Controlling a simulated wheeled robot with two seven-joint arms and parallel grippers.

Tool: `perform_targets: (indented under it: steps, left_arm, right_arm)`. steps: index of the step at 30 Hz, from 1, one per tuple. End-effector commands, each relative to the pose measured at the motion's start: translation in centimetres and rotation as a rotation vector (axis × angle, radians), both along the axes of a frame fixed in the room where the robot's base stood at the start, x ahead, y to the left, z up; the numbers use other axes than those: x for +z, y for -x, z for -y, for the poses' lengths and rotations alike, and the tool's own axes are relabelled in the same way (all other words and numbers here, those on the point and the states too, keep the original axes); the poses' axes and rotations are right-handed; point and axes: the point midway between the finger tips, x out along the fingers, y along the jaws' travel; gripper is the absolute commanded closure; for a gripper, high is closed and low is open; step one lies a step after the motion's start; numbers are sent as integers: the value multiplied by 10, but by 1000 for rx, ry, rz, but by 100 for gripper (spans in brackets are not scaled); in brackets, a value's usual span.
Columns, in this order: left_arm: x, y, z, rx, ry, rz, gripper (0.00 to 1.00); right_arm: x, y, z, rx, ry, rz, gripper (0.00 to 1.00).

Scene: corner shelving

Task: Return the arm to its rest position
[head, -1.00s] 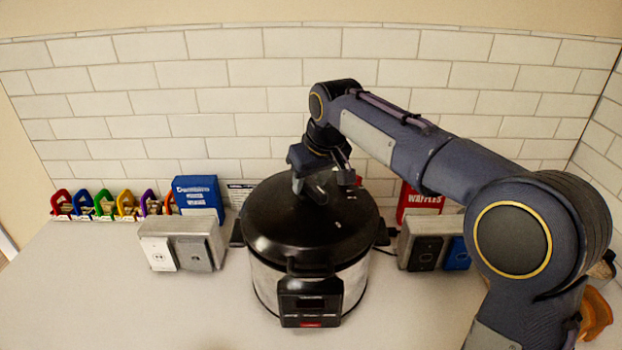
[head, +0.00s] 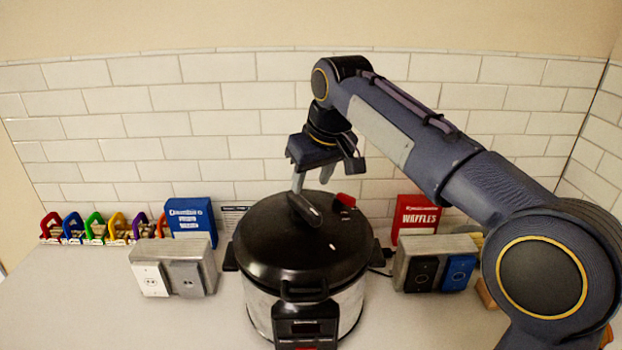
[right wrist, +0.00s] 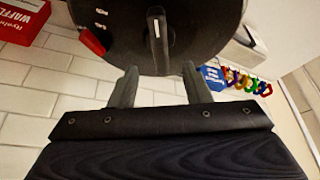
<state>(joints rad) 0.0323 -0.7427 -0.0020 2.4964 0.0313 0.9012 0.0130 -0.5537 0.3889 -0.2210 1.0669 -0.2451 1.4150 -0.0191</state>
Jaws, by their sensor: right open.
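My right gripper (head: 312,180) is open and empty. It points down above the back of the black lid of a pressure cooker (head: 290,245), clear of the lid handle (head: 305,208). In the right wrist view my two fingers (right wrist: 158,85) are spread apart, with the lid handle (right wrist: 157,40) beyond them and nothing between them. The lid sits on the steel pot, and a red valve knob (head: 346,199) shows on its right side. My right arm reaches in from the right side of the head view. My left gripper is not in view.
A metal outlet box (head: 174,268) stands left of the cooker and another (head: 437,262) stands right of it. A blue box (head: 190,218), a red waffles box (head: 416,217) and a row of coloured clips (head: 97,228) stand along the tiled wall. The front-left counter is clear.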

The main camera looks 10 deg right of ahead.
Motion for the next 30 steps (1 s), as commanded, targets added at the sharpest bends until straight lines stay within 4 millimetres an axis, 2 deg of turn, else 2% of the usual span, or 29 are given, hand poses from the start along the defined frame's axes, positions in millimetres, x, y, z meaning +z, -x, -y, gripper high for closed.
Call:
perform_targets:
  steps: [2, 5, 8, 12, 15, 18, 22, 24, 27, 30]
  left_arm:
    - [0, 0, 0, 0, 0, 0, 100]
    - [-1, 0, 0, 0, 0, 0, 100]
    - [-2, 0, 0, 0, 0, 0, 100]
    - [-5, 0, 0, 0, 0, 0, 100]
    - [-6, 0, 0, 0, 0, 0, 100]
    - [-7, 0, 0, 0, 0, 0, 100]
    - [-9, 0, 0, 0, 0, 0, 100]
    - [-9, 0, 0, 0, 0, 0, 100]
    - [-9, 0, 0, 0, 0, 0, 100]
    - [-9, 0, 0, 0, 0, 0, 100]
  right_arm:
    - [-1, 2, 3, -3, -4, -1, 56]
    - [-7, 14, 19, -21, -34, -10, 56]
    - [-19, 44, 48, -56, -98, -19, 56]
    - [-52, 111, 84, -128, -209, -25, 56]
    - [-82, 164, 95, -185, -279, -17, 56]
    - [-116, 213, 95, -245, -331, -5, 56]
    - [-158, 262, 87, -316, -372, 11, 56]
    - [-176, 279, 82, -347, -384, 18, 56]
    - [-193, 294, 77, -373, -394, 23, 56]
    - [-199, 298, 75, -382, -396, 26, 56]
